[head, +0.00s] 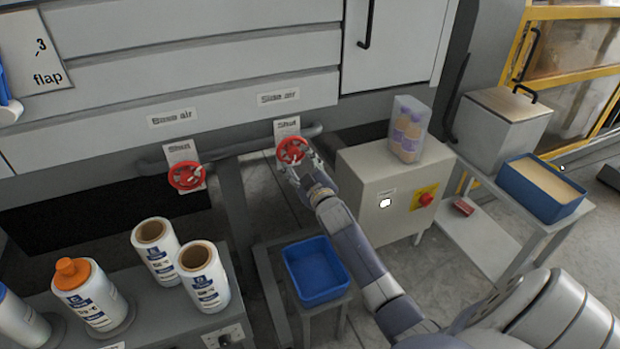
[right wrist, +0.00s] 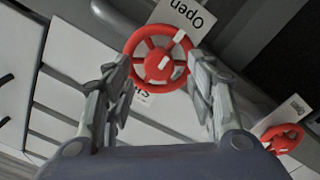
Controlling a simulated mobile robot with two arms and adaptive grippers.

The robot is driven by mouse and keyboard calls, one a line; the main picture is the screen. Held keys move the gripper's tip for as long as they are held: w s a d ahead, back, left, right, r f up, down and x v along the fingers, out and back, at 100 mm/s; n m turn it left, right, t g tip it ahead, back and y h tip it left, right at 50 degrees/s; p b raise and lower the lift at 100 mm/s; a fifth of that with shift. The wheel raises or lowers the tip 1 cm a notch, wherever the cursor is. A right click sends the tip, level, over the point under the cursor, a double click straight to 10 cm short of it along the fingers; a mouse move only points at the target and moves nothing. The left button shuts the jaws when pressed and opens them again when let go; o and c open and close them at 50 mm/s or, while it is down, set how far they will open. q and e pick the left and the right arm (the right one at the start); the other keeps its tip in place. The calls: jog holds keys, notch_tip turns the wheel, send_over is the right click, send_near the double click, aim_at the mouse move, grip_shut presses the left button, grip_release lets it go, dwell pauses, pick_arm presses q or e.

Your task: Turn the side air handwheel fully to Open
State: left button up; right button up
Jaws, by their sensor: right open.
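The side air handwheel (head: 291,150) is a red spoked wheel on a grey pipe, below the "Side air" label (head: 278,97). A card behind it reads "Shut" at its top in the head view; in the right wrist view, "Open" shows on the card (right wrist: 190,14) beside the wheel (right wrist: 157,58). My right gripper (head: 297,168) is at this wheel, its fingers (right wrist: 160,90) spread on either side of the rim. I cannot tell whether they touch it. The base air handwheel (head: 186,176) is a similar red wheel to the left. My left gripper is not in view.
A blue bin (head: 316,270) sits below my right arm. White film rolls (head: 155,250) stand at lower left. A blue tray (head: 541,188) is at right.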

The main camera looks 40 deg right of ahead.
jog(key=v, duration=1)
jog(key=shift+d, duration=0.15)
jog(key=s+a+f+g+y, duration=0.1)
jog(key=s+a+f+g, duration=0.2)
jog(key=f, duration=0.9)
jog(key=s+a+f+m+g+y, duration=0.15)
jog(key=s+f, duration=0.35)
jog(key=f, duration=0.6)
jog(key=s+a+f+g+y, duration=0.1)
jog(key=s+a+f+g, duration=0.25)
jog(key=f, duration=0.85)
jog(key=s+a+f+g+b, duration=0.1)
jog(key=s+a+f+g, duration=0.15)
jog(key=s+f, duration=0.65)
jog(key=s+a+f+g+b, duration=0.15)
jog(key=s+a+f, duration=0.25)
jog(key=s+f, duration=0.5)
jog(key=s+a+f+g, duration=0.1)
jog(key=s+f+g, duration=0.1)
jog(key=s, duration=0.8)
jog(key=s+a+f+g, duration=0.1)
jog(key=s+f+g, duration=0.1)
jog(key=s, duration=0.8)
jog(key=shift+m+y+p, duration=0.3)
jog(key=shift+m+y, duration=0.15)
jog(key=shift+w, duration=0.15)
